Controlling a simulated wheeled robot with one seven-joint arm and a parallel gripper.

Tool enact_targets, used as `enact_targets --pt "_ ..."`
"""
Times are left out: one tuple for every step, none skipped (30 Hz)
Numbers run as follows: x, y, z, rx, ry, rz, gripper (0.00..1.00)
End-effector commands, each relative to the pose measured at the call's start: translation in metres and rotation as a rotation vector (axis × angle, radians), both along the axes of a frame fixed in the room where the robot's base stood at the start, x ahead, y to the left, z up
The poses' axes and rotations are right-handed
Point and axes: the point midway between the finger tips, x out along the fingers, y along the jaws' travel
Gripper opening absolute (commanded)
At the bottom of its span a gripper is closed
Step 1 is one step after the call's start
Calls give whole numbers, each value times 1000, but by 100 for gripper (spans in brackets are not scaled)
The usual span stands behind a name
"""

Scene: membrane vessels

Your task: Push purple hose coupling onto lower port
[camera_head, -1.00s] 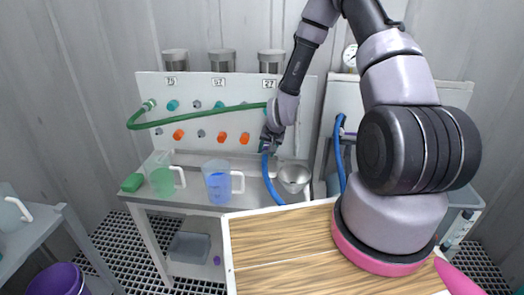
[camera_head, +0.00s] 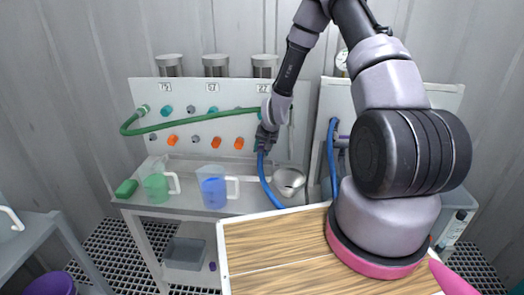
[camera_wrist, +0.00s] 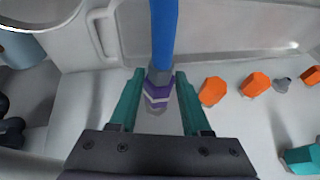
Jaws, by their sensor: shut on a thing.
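My gripper (camera_head: 264,141) is at the white panel (camera_head: 190,121), near its right end. In the wrist view its teal fingers are closed around the purple hose coupling (camera_wrist: 157,97), from which the blue hose (camera_wrist: 164,35) runs up the picture. In the head view the blue hose (camera_head: 265,181) hangs from the gripper to the counter. The panel's lower row holds orange ports (camera_head: 216,142) and grey ones; in the wrist view orange ports (camera_wrist: 255,84) lie right of the gripper. A pale grey piece shows just past the coupling; whether they are joined I cannot tell.
A green hose (camera_head: 190,122) runs across the panel to near my gripper. A blue jug (camera_head: 212,191), a green jug (camera_head: 156,188), a green block (camera_head: 126,189) and a metal bowl (camera_head: 288,182) stand on the counter. A wooden board (camera_head: 285,252) lies in front.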

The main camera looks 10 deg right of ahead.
Motion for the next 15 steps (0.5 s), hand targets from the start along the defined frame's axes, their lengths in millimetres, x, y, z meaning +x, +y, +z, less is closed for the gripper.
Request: enact_targets --pt "0 0 0 0 0 -1 0" --pt "0 0 0 0 0 -1 0" --pt "0 0 0 0 0 -1 0" --pt "0 -1 0 0 0 -1 0" --pt "0 -1 0 0 0 0 0" --pt "1 -1 0 0 0 0 0" --pt "1 -1 0 -1 0 0 0" --pt "1 -1 0 -1 0 0 0" --pt "2 -1 0 -1 0 0 0" --pt "3 -1 0 -1 0 0 0" --pt "3 -2 0 -1 -1 -1 0" --pt "4 -2 0 -1 -1 -1 0" --pt "5 -2 0 -1 -1 -1 0" --pt "6 -3 0 -1 -1 -1 0" --pt "7 -3 0 -1 0 -2 0"
